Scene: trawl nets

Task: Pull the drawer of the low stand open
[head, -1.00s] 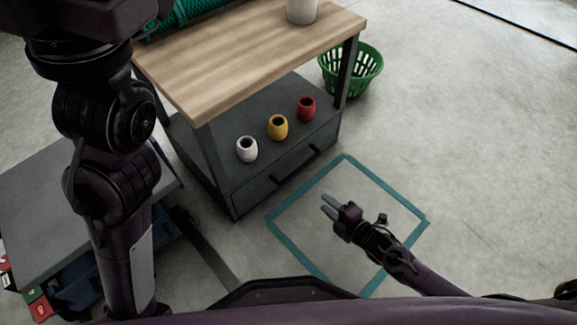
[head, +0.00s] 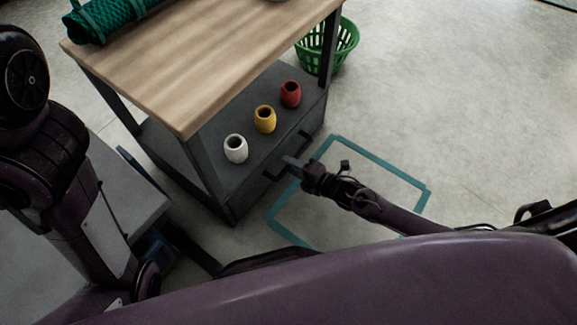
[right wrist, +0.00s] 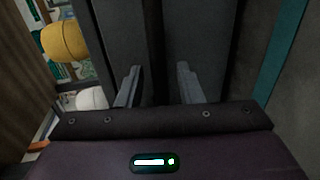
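The low stand (head: 200,155) is dark grey under a wooden top. Its drawer (head: 240,199) faces my right arm, with its front flush with the stand. A black bar handle (head: 273,175) runs along the drawer front. My right gripper (head: 290,161) is at the handle, covering its middle in the head view. In the right wrist view its two fingers (right wrist: 158,85) are apart, with a dark bar-like strip between them; contact cannot be told. My left arm is at the left edge of the head view; its gripper is out of view.
White (head: 235,149), yellow (head: 265,119) and red (head: 291,94) pots stand on the stand's lower deck. A green basket (head: 345,45) is behind it. A rolled green net (head: 105,18) lies on the wooden top. Floor inside the teal outline (head: 385,165) is clear.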

